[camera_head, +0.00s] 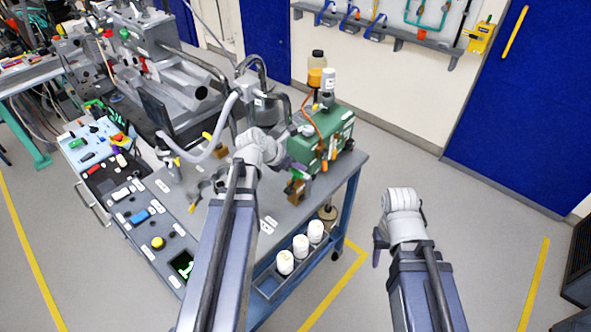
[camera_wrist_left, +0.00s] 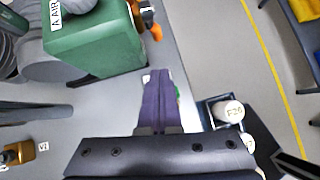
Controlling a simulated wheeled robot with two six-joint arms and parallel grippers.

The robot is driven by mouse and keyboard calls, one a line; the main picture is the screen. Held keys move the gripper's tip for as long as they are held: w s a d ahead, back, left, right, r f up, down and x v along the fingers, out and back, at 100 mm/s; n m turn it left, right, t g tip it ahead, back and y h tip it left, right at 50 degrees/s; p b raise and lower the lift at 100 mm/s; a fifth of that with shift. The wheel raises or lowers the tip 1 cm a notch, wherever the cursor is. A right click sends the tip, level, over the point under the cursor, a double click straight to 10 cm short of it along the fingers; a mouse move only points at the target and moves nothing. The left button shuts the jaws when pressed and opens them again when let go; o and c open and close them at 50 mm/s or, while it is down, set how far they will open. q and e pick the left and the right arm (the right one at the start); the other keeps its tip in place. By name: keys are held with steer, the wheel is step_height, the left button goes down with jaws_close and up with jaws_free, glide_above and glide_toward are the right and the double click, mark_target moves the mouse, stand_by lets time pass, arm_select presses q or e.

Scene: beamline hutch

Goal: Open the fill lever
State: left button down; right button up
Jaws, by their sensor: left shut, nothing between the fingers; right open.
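I cannot tell for sure which part is the fill lever. A green box (camera_head: 338,128) stands on the far right part of the bench, with an orange hose and fittings on its front. It also shows in the left wrist view (camera_wrist_left: 95,42), with an orange piece (camera_wrist_left: 156,33) at its edge. My left gripper (camera_head: 299,168) is just in front of the green box, partly hidden by its own wrist. In the left wrist view its fingers (camera_wrist_left: 160,76) are together and empty, above the bench top beside the box. My right gripper (camera_head: 379,246) is open and empty, off the bench to the right.
A tray (camera_head: 268,284) of white-capped containers (camera_head: 300,246) hangs along the bench's near edge. An amber bottle (camera_head: 316,75) stands behind the green box. A brass block (camera_wrist_left: 18,154) sits at left in the wrist view. The floor right of the bench is clear.

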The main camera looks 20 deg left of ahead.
mark_target(323, 168)
arm_select(q)
steer(key=shift+w+d+f+b, duration=0.5)
steer(key=shift+w+d+f, duration=0.15)
steer(key=shift+w, duration=0.45)
steer(key=shift+w+d+f+b, duration=0.45)
steer(key=shift+w+d+f, duration=0.25)
steer(key=shift+w, duration=0.35)
steer(key=shift+w+d+f+b, duration=0.5)
steer(key=shift+w+f, duration=0.25)
steer(key=shift+w, duration=0.35)
arm_select(e)
steer(key=shift+w+f, duration=0.1)
steer(key=shift+f, duration=1.95)
arm_select(q)
steer(key=shift+w+d+f, duration=0.1)
steer(key=shift+w+d, duration=0.1)
steer(key=shift+w, duration=0.2)
arm_select(e)
steer(key=shift+a+f, duration=0.1)
steer(key=shift+f, duration=0.05)
